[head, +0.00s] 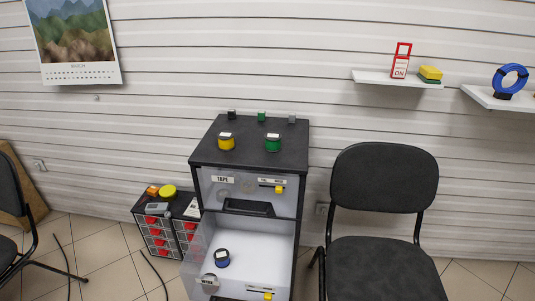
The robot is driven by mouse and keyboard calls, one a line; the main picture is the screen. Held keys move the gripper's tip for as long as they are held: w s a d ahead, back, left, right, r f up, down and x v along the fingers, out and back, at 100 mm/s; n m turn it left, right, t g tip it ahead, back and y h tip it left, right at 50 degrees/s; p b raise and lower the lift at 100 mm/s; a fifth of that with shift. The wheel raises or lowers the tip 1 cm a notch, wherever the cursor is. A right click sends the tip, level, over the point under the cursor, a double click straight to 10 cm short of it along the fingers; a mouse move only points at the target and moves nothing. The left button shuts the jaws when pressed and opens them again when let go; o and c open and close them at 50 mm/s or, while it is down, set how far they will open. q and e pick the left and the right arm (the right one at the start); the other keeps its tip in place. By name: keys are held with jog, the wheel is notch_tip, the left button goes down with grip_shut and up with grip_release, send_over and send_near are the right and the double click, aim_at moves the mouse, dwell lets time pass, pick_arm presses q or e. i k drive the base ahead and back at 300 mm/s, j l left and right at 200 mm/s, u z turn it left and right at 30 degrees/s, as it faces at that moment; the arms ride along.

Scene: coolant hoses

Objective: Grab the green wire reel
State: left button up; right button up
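A green wire reel (273,143) stands on the black top of the cabinet (247,155), at its right. A yellow reel (226,142) stands to its left on the same top. Neither of my grippers shows in the head view.
Several small dark and green blocks (262,116) stand along the cabinet's back edge. A black chair (385,220) stands close on the right. A low organizer (165,225) with red parts is at the left. Shelves (398,79) hang on the wall. The open drawer juts forward.

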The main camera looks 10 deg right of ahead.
aim_at(273, 139)
jog(key=i, duration=0.15)
jog(key=i+z, duration=0.2)
jog(key=z, duration=0.25)
jog(key=i+j+z, duration=0.2)
jog(key=z, duration=0.3)
